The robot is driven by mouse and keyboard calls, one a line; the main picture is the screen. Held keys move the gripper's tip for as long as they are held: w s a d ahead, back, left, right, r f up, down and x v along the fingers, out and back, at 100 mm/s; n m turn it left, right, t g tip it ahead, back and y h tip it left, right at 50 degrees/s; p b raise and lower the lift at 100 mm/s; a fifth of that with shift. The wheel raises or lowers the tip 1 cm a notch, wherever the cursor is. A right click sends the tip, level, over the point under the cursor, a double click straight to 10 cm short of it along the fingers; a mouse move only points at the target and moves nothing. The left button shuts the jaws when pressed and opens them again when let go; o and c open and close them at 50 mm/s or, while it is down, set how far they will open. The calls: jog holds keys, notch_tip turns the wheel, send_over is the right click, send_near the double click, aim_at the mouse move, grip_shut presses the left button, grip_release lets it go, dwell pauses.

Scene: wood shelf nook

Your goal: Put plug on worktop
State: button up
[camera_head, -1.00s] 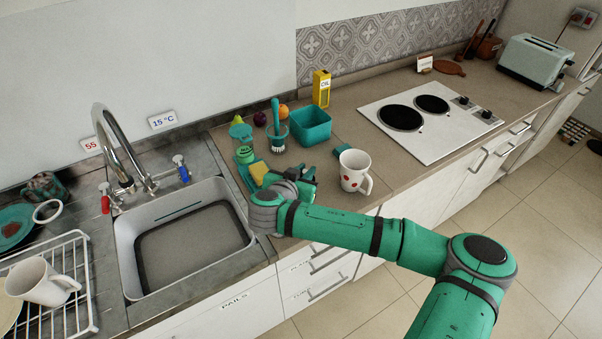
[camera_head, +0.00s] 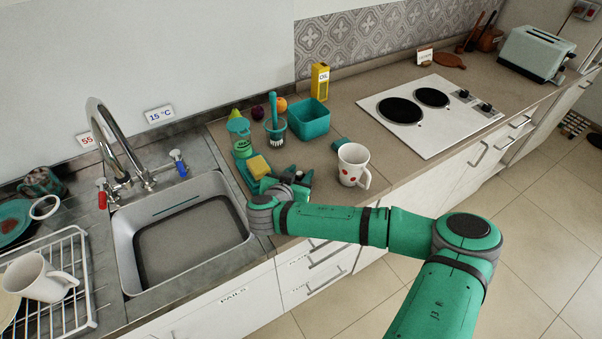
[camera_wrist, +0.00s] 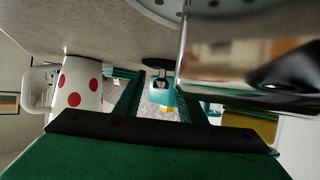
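The plug appears in the wrist view as a dark round disc (camera_wrist: 155,62) with a short metal stem, against the worktop (camera_wrist: 105,35). My gripper (camera_wrist: 162,78) has its two teal fingers apart, one at each side of the disc. I cannot tell whether the tips press on its edges or whether it rests on the worktop. In the head view my gripper (camera_head: 299,177) is low over the worktop (camera_head: 398,172), between the sponge and the mug; the plug cannot be made out there.
A white mug with red dots (camera_head: 353,166) stands close to the right of my gripper; it also shows in the wrist view (camera_wrist: 78,85). A yellow sponge (camera_head: 259,166) lies to the left, near the sink (camera_head: 128,258). A teal bin (camera_head: 309,120) and brush (camera_head: 274,127) stand behind.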

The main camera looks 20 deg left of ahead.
jog(key=shift+d, duration=0.25)
jog(key=v, duration=1.2)
jog(key=shift+w, duration=0.1)
